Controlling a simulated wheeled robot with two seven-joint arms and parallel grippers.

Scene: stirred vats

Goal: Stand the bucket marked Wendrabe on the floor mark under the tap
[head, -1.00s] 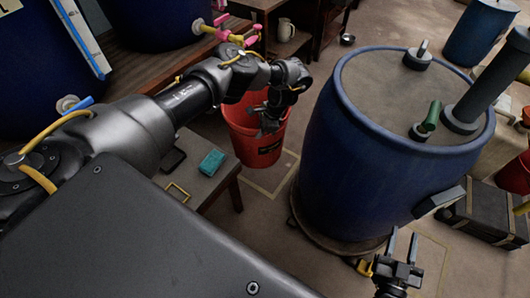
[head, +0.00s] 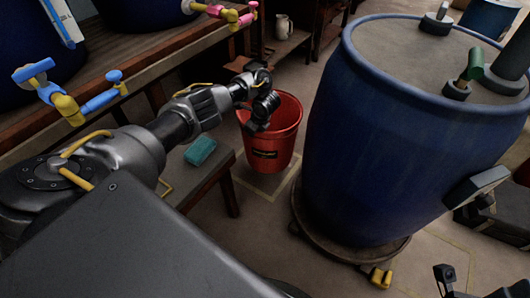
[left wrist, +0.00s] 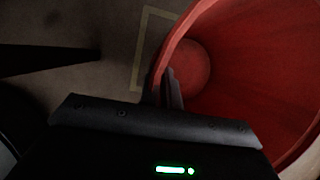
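A red bucket (head: 285,133) with a black label stands left of the big blue vat; the label's writing is too small to read. My left gripper (head: 259,122) is at the bucket's near-left rim. In the left wrist view its fingers (left wrist: 168,82) straddle the bucket wall (left wrist: 245,70) and look closed on it. A yellow outlined floor mark (head: 262,190) lies at the bucket's base; I cannot tell whether the bucket touches the floor. A pink and yellow tap (head: 228,14) is above left of the bucket. My right gripper (head: 470,286) is mostly cut off at the bottom right.
The blue vat (head: 390,140) sits on a round wheeled dolly (head: 335,242) close to the bucket's right. A low stool (head: 212,171) with a teal sponge (head: 200,151) stands left. A blue and yellow tap (head: 65,95) juts from the bench. Another yellow floor outline (head: 450,258) lies right.

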